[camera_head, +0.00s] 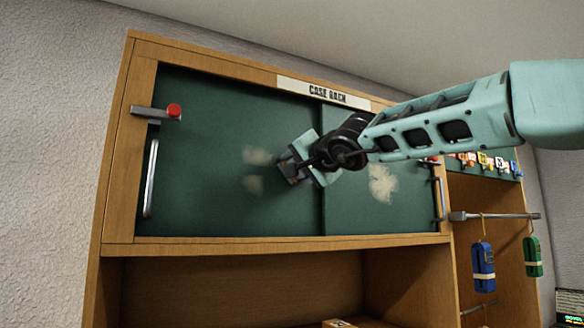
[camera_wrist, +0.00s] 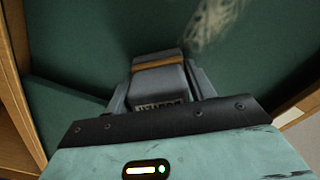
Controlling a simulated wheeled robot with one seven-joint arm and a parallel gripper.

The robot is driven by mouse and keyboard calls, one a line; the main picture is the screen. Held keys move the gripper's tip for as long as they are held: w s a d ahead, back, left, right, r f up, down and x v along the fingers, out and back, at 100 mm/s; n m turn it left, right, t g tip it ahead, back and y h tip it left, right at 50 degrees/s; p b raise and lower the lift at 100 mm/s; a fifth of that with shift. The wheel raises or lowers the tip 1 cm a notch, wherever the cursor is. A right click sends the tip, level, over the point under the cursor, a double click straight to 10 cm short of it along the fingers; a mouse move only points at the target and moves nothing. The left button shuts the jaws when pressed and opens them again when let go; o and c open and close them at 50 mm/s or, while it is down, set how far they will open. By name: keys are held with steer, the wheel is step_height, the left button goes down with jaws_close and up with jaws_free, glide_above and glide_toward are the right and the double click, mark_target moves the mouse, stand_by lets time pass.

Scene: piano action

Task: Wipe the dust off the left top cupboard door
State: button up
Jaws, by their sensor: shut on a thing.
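The left top cupboard door (camera_head: 205,130) is a dark green panel with an upright metal handle (camera_head: 150,178) at its left side. Two pale dust patches show on it, an upper one (camera_head: 257,157) and a lower one (camera_head: 253,185). My gripper (camera_head: 297,166) is in front of this door, just right of the patches. It is shut on a grey-blue block with a brown strip (camera_wrist: 158,78), probably a duster, whose label I cannot read. A dust smear (camera_wrist: 212,22) shows beyond the block in the wrist view. I cannot tell whether the block touches the door.
The right door (camera_head: 345,215) has a large dust patch (camera_head: 383,183), partly beside my arm. A latch with a red knob (camera_head: 173,111) juts from the frame at left. A rail (camera_head: 495,216) at right carries a blue item (camera_head: 483,268) and a green item (camera_head: 533,257).

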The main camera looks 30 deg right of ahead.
mark_target(243, 158)
steer(key=shift+r, duration=0.95)
steer(key=shift+a+f+b, duration=0.1)
steer(key=shift+a+b, duration=0.55)
steer(key=shift+a, duration=5.1)
steer(key=shift+s, duration=2.95)
